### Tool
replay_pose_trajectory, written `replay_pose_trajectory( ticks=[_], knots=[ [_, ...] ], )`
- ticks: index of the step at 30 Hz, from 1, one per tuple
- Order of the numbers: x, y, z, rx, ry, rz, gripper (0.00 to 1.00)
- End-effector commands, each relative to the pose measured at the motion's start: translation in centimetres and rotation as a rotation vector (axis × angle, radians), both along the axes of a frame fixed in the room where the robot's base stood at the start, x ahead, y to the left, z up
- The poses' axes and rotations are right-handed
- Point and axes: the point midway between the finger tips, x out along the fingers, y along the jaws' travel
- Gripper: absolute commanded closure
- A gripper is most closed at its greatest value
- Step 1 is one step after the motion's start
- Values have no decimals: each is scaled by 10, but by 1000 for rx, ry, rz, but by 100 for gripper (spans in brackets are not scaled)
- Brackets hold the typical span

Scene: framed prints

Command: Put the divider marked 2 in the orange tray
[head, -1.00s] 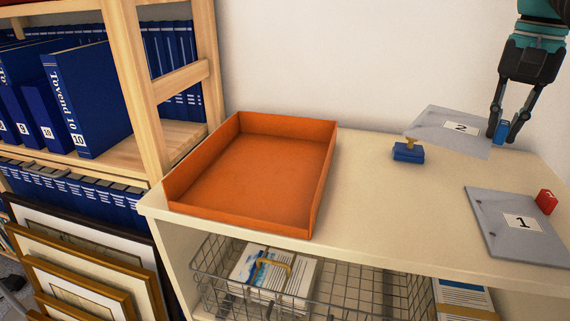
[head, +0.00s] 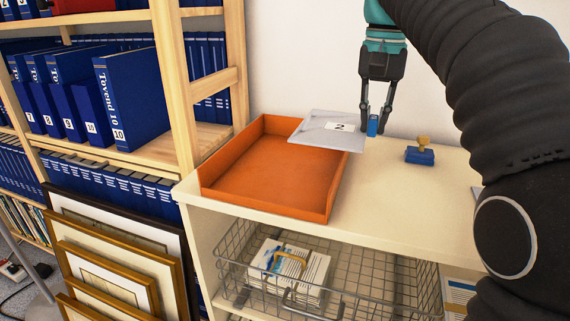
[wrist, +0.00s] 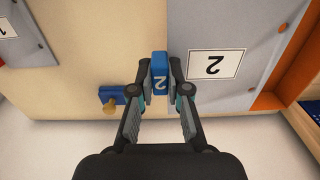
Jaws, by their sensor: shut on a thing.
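The grey divider marked 2 (head: 328,128) has a white label and a blue tab (head: 373,126). My gripper (head: 375,130) is shut on the blue tab at its right end and holds the divider roughly flat. The divider covers the right back part of the orange tray (head: 265,181) in the head view; the gap beneath it is hard to judge. The wrist view shows the gripper (wrist: 160,82) on the tab, the divider's grey sheet (wrist: 225,45) to the right, and the tray's orange wall (wrist: 300,68) past it. The tray's visible floor is bare.
A blue stamp with a wooden handle (head: 420,154) stands right of the gripper. The divider marked 1 (wrist: 20,40) lies on the tabletop. A wooden shelf of blue binders (head: 130,98) stands left of the tray. A wire basket (head: 340,273) sits below the tabletop.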

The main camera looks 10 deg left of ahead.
Motion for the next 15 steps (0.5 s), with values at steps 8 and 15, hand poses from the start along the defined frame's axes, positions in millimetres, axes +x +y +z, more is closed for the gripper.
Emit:
replay_pose_trajectory(
  ticks=[8, 15],
  knots=[
    [8, 58, -35, -1, 1, 9, 100],
    [13, 96, -57, 0, 1, 8, 100]
  ],
)
